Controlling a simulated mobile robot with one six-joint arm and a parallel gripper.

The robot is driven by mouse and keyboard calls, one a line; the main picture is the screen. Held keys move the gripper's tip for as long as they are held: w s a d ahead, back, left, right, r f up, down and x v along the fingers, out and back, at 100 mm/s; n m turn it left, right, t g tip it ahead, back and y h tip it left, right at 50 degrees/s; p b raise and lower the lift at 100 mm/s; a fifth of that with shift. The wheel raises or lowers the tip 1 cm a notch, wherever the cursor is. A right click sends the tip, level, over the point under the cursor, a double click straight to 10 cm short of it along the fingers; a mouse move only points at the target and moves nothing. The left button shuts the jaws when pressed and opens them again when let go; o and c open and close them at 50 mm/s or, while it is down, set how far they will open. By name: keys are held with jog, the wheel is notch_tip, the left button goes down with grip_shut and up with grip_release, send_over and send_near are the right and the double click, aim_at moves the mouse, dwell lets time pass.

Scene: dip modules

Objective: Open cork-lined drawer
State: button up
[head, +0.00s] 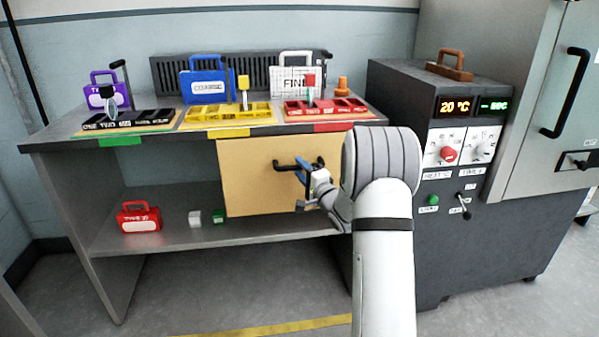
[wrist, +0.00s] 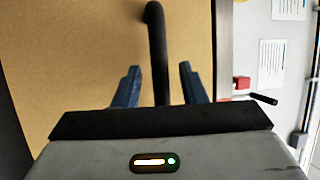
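The drawer has a tan, cork-coloured front (head: 250,190) and hangs under the right part of the table top; it looks flush with the table. Its black bar handle (head: 287,164) is on the upper right of the front. My gripper (head: 310,176) is at the handle's right part, partly hidden by my arm. In the wrist view the handle (wrist: 157,40) runs between the two blue fingers of my gripper (wrist: 158,85). A gap shows on both sides of the bar, so the fingers are open around it and not clamped.
The grey table (head: 60,140) carries black, yellow and red trays and several coloured cases. A red case (head: 139,217) and small blocks lie on the lower shelf. A dark machine (head: 450,220) with displays stands close on the right. Floor in front is clear.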

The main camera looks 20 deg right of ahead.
jog(key=shift+w+a+r, duration=0.1)
jog(key=shift+w+a, duration=0.05)
jog(key=shift+w, duration=0.5)
grip_shut()
